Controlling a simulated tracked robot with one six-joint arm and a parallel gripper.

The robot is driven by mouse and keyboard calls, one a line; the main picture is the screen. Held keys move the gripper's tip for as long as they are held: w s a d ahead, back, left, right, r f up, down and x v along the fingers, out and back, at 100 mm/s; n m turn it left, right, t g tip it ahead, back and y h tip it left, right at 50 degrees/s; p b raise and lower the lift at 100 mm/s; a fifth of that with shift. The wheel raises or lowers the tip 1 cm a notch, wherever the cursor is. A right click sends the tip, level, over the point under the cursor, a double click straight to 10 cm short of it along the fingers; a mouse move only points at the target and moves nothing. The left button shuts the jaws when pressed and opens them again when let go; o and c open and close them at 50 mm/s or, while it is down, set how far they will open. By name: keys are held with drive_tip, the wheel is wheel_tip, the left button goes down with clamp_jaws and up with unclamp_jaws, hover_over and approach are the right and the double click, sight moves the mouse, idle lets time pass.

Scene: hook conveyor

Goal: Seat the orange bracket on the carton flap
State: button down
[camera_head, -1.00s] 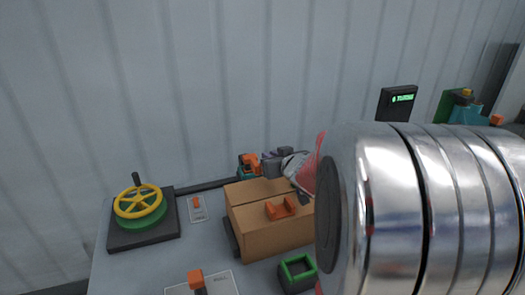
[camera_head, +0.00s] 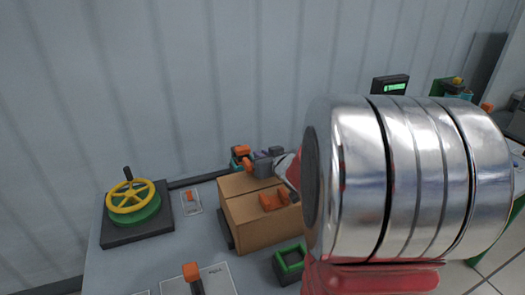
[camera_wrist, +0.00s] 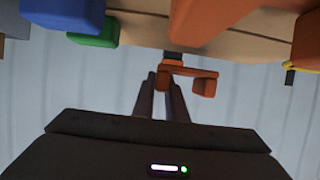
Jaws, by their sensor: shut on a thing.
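The brown carton (camera_head: 262,228) sits on the grey table in the head view, its top flaps (camera_head: 240,184) lying flat. My gripper (camera_head: 257,166) is behind the carton's back edge, shut on a small orange piece (camera_head: 241,151) that looks like the bracket. In the wrist view my gripper's fingers (camera_wrist: 162,92) close on this orange bracket (camera_wrist: 190,72), which has an angled end. Whether it touches the flap cannot be told. Another orange piece (camera_head: 274,201) sits at the carton's front top edge. My arm hides the carton's right side.
A yellow handwheel on a green base (camera_head: 134,203) stands at left. A small orange switch (camera_head: 190,196) is beside it. A green-rimmed block (camera_head: 290,262) and an orange-tipped lever (camera_head: 192,272) stand in front. A dark display (camera_head: 390,86) is on the wall side.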

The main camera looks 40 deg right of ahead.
drive_tip(key=shift+f, duration=0.8)
drive_tip(key=shift+s+f, duration=0.1)
drive_tip(key=shift+f, duration=0.35)
idle(1.7)
drive_tip(key=c, duration=1.7)
unclamp_jaws()
